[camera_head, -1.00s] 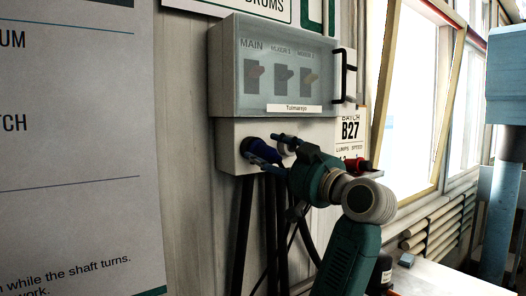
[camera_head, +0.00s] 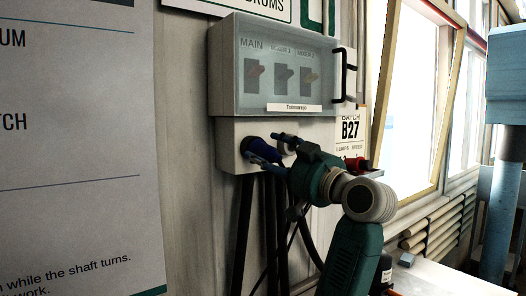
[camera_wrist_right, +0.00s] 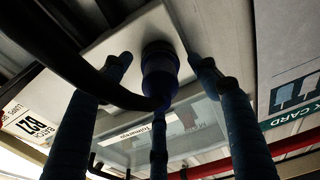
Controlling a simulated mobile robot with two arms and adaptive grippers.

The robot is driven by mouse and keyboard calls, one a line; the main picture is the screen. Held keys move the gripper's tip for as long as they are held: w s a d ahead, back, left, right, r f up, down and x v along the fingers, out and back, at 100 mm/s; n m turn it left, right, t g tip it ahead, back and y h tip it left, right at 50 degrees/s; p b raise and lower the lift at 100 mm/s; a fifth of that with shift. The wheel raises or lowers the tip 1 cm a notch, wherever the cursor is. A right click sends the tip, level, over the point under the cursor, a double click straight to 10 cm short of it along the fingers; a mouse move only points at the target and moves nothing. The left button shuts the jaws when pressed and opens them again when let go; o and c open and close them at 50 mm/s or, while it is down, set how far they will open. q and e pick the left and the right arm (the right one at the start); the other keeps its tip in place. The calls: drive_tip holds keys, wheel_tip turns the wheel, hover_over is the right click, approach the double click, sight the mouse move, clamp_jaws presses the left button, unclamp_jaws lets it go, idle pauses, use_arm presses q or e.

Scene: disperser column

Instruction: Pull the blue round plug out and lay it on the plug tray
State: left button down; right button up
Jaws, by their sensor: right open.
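The blue round plug (camera_head: 258,149) sits in the lower front of the grey switch box, and its dark body shows in the right wrist view (camera_wrist_right: 160,72). My right gripper (camera_head: 268,147) is open at the plug. In the right wrist view, its blue fingers (camera_wrist_right: 162,68) stand on either side of the plug with gaps. A third slim blue piece is below the plug there. A black cable (camera_wrist_right: 70,60) runs to the plug's end. A thin grey ledge (camera_head: 374,174) shows beyond the gripper; I cannot tell whether it is the plug tray. My left gripper is not in view.
The switch box has a clear cover (camera_head: 280,70) with a black handle (camera_head: 345,75). A red fitting (camera_head: 357,163) is to the right of my gripper. Black cables (camera_head: 244,225) hang below the box. A bench (camera_head: 440,280) is at lower right.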

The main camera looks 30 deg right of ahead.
sight(279, 159)
clamp_jaws()
drive_tip(key=shift+s, duration=0.15)
drive_tip(key=shift+s+d+f+b, duration=0.1)
drive_tip(key=shift+s+f+b, duration=0.1)
drive_tip(key=shift+s, duration=0.75)
drive_tip(key=shift+s+d+f+b, duration=0.1)
drive_tip(key=shift+s+b, duration=0.15)
drive_tip(key=shift+s, duration=0.65)
drive_tip(key=shift+s+d+f+b, duration=0.1)
drive_tip(key=shift+s+f+b, duration=0.1)
drive_tip(key=shift+s, duration=0.75)
